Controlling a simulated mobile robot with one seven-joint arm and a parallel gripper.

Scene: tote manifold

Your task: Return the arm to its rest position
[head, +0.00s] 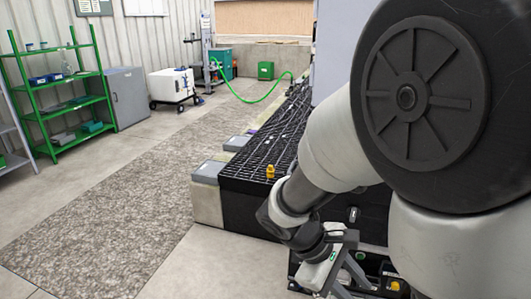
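My arm fills the right side of the head view, with its large dark joint close to the camera. The forearm slopes down and left to the wrist. My gripper (328,272) is at the lower end, low beside the front of a black grid-topped structure (262,150).
Black equipment with yellow parts (395,285) lies low at the right. A green shelf (62,95), grey cabinet (127,97) and white wheeled unit (172,86) stand at the left. The floor between is clear.

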